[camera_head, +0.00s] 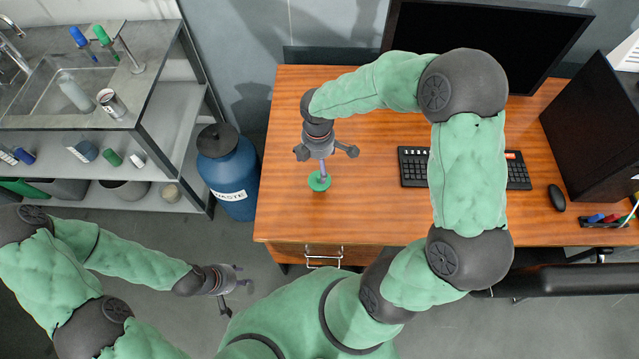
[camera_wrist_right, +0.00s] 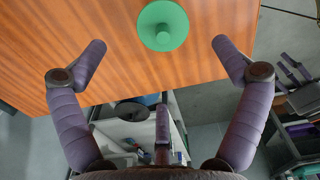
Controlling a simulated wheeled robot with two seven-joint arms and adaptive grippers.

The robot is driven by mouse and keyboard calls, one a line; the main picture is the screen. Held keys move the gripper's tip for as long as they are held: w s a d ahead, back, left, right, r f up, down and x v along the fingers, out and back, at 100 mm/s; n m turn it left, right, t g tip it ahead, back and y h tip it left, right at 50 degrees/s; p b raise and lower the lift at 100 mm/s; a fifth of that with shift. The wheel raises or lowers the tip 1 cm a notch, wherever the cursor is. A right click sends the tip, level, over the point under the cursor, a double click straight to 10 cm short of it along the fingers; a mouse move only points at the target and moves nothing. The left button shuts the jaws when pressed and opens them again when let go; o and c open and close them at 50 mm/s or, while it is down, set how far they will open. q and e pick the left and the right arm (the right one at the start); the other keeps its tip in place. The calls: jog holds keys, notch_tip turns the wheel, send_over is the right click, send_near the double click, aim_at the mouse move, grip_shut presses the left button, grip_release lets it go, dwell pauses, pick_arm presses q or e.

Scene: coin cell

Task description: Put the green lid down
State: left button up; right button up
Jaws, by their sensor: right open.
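The green lid (camera_head: 314,184) is a round disc on the wooden desk, near its left front part. In the right wrist view the lid (camera_wrist_right: 163,25) shows a small raised knob at its middle and lies beyond the fingertips, apart from them. My right gripper (camera_head: 325,158) is over the desk just behind the lid, with one finger overlapping the lid in the head view. In the wrist view its purple fingers (camera_wrist_right: 160,60) are spread wide and hold nothing. My left gripper (camera_head: 238,286) is off the desk over the floor, fingers spread and empty.
The wooden desk (camera_head: 380,212) is bare around the lid. A keyboard (camera_head: 414,167), monitor (camera_head: 470,35) and mouse (camera_head: 556,197) are to the right. A blue waste barrel (camera_head: 232,180) stands beside the desk's left edge. A sink bench with shelves (camera_head: 150,95) is at the far left.

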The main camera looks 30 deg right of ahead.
aim_at(319, 176)
notch_tip(319, 176, down, 3)
jog(key=shift+f+b, duration=0.1)
jog(key=shift+b, duration=0.25)
jog(key=f, duration=0.1)
jog(key=f+b, duration=0.1)
jog(key=f, duration=0.1)
jog(key=f+b, duration=0.1)
jog(key=f, duration=0.1)
jog(key=shift+s, duration=0.3)
jog(key=shift+r, duration=0.1)
jog(key=c, duration=1.5)
